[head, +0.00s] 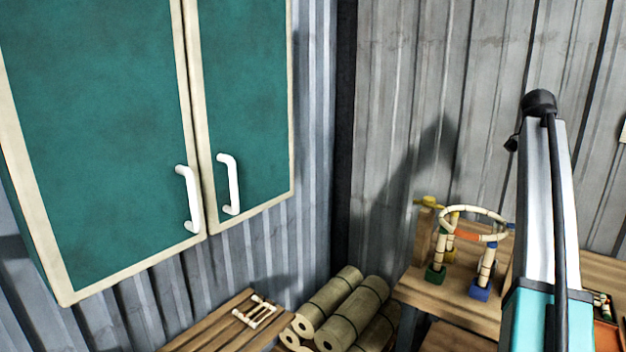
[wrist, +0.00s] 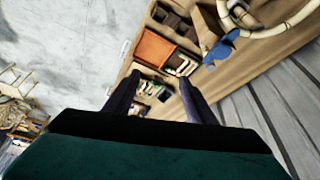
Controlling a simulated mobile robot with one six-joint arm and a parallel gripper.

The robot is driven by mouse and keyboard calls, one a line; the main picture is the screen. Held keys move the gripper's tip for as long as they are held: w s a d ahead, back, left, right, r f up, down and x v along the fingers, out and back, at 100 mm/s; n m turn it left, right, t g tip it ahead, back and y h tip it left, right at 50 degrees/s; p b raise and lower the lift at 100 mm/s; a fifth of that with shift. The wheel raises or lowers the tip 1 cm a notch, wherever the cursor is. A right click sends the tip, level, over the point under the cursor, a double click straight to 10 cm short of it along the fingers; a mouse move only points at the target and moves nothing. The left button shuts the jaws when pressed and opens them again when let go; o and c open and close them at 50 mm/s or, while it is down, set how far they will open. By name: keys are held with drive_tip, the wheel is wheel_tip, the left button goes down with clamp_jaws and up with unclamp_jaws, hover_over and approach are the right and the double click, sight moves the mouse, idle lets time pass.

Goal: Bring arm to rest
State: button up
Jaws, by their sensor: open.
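My gripper (wrist: 159,84) shows in the wrist view with its two dark fingers spread apart and nothing between them. Beyond the fingertips lie a wooden bench and a compartment tray (wrist: 150,88); no contact shows. In the head view my arm stands tall at the right side, in front of the bench; its gripper is not visible there.
A wooden bench (head: 440,291) holds a rattan ring (head: 473,211) on coloured posts. Rolled bundles (head: 338,305) and a slatted wooden surface (head: 215,328) sit lower left. A closed teal cabinet (head: 95,130) with white handles hangs on the left wall. An orange tray (wrist: 153,48) lies on the bench.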

drive_tip(key=w+a+f+n, duration=0.25)
drive_tip(key=a+f, duration=0.35)
drive_tip(key=f, duration=0.3)
drive_tip(key=w+a+f+n+t+y, duration=0.1)
drive_tip(key=a+f+n, duration=0.2)
drive_tip(key=a+f, duration=0.5)
drive_tip(key=w+a+f+n, duration=0.2)
drive_tip(key=a+f+n, duration=0.15)
drive_tip(key=f, duration=0.75)
drive_tip(key=s+a+f+n+y, duration=0.1)
drive_tip(key=s+a+f+n, duration=0.25)
drive_tip(key=a+f, duration=0.7)
drive_tip(key=s+a+f+n+y, duration=0.1)
drive_tip(key=s+a+f+n, duration=0.25)
drive_tip(key=a+f, duration=0.65)
drive_tip(key=s+a+f+n+y, duration=0.1)
drive_tip(key=s+a+f+n, duration=0.5)
drive_tip(key=s+a+f, duration=0.6)
drive_tip(key=s+f+g, duration=0.2)
drive_tip(key=s+f, duration=0.7)
drive_tip(key=s, duration=0.3)
drive_tip(key=s+d+f+g, duration=0.1)
drive_tip(key=s+f+g, duration=0.2)
drive_tip(key=s+f, duration=0.6)
drive_tip(key=s, duration=0.3)
drive_tip(key=shift+s, duration=0.2)
